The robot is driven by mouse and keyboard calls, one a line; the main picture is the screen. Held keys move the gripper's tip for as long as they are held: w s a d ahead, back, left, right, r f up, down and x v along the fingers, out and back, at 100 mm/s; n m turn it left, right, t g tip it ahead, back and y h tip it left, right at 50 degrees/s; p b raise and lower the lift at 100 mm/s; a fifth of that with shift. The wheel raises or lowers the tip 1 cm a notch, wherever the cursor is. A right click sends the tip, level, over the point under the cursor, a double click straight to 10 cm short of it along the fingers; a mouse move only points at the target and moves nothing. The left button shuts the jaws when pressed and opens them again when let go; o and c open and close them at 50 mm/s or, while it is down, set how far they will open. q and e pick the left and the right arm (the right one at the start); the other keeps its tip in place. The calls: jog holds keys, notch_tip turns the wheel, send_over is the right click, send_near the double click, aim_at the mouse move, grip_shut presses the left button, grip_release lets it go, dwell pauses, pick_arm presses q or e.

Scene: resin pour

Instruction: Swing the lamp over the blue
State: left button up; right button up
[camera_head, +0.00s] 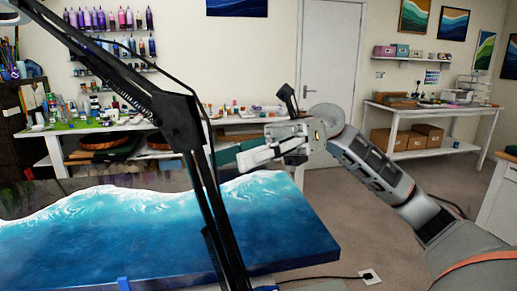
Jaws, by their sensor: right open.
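The lamp's black jointed arm (178,122) rises from the front edge of the blue panel, bends at an elbow, and slopes up to the upper left. I cannot make out the lamp's head clearly. The blue panel (270,225), a wave-patterned resin slab with white foam along its far edge, lies across the lower left. My right gripper (248,155) is open and points left, above the panel's far right part and to the right of the lamp arm. It looks apart from the lamp. My left gripper is not in view.
A cluttered white workbench (115,128) with bottles and jars stands behind the panel. A white shelf table (435,112) with boxes is at the back right. Floor right of the panel is open.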

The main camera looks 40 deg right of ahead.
jog(key=d, duration=0.3)
jog(key=w+d, duration=0.1)
jog(key=d, duration=0.1)
jog(key=shift+d, duration=0.2)
jog(key=shift+r, duration=0.1)
